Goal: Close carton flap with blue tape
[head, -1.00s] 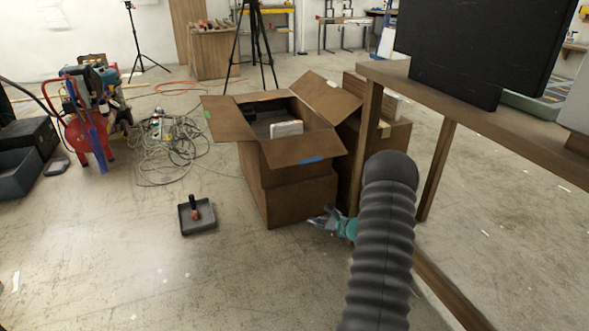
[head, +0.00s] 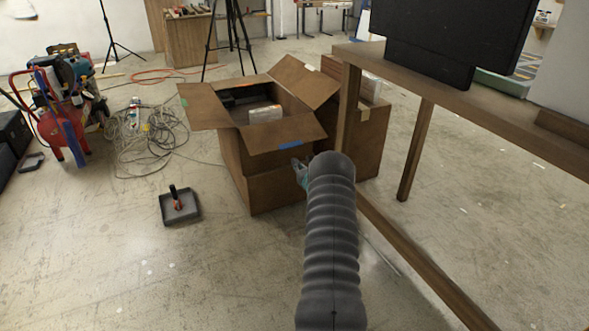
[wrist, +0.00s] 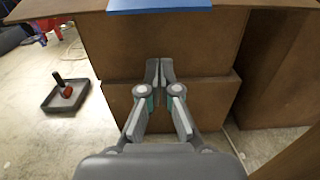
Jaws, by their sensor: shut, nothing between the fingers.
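The open cardboard carton (head: 262,191) stands on the floor with its flaps spread outward. The flap with blue tape (head: 270,134) is the near one and sticks out toward me; the blue tape (head: 290,145) is near its edge. In the wrist view the blue tape (wrist: 160,5) shows at the top edge, above my gripper. My gripper (wrist: 159,65) is shut and empty, in front of the carton's near side and below the flap. In the head view my gripper (head: 299,170) is mostly hidden behind my arm. I cannot tell whether it touches the carton.
A white box-like item (head: 265,114) lies inside the carton. A second carton (head: 371,140) stands behind at right. A wooden table frame (head: 412,150) is close on the right. A dark tray (head: 180,207) lies on the floor at left. Cables (head: 150,140) lie farther left.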

